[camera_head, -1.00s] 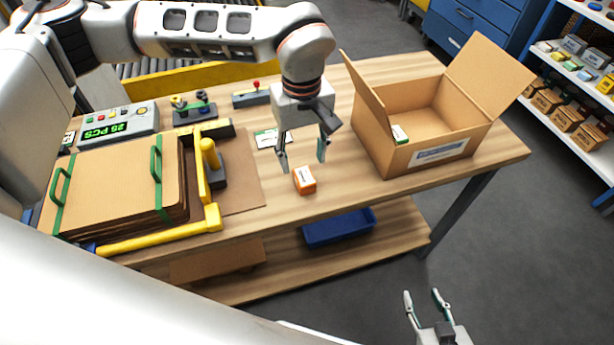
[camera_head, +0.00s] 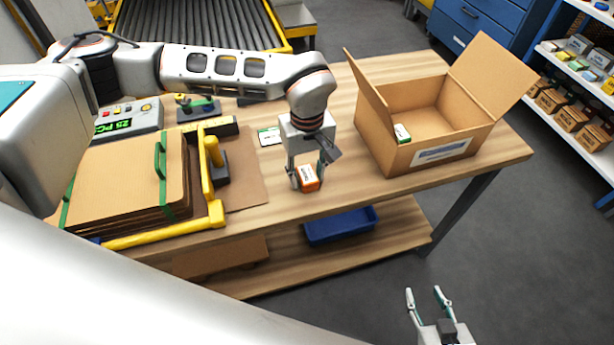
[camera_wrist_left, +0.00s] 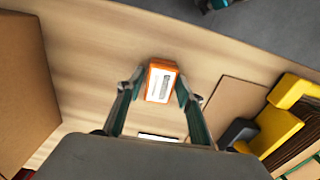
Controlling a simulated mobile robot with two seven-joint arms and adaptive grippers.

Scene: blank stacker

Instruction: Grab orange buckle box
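The small orange buckle box (camera_head: 309,179) with a white label lies on the wooden table, left of the open carton. My left gripper (camera_head: 307,178) is down at the box, with one finger on each side of it. In the left wrist view the orange box (camera_wrist_left: 161,82) sits between the fingertips (camera_wrist_left: 160,85). A narrow gap shows at the left finger; the right finger is very close to or touching the box. My right gripper (camera_head: 428,303) is open and empty, away from the table at the bottom right.
A large open cardboard box (camera_head: 428,130) stands right of my left gripper, its flap close by. A white-and-green card (camera_head: 269,137) lies behind the gripper. A yellow-framed stack of cardboard blanks (camera_head: 125,190) is at the left. A blue bin (camera_head: 340,226) sits on the lower shelf.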

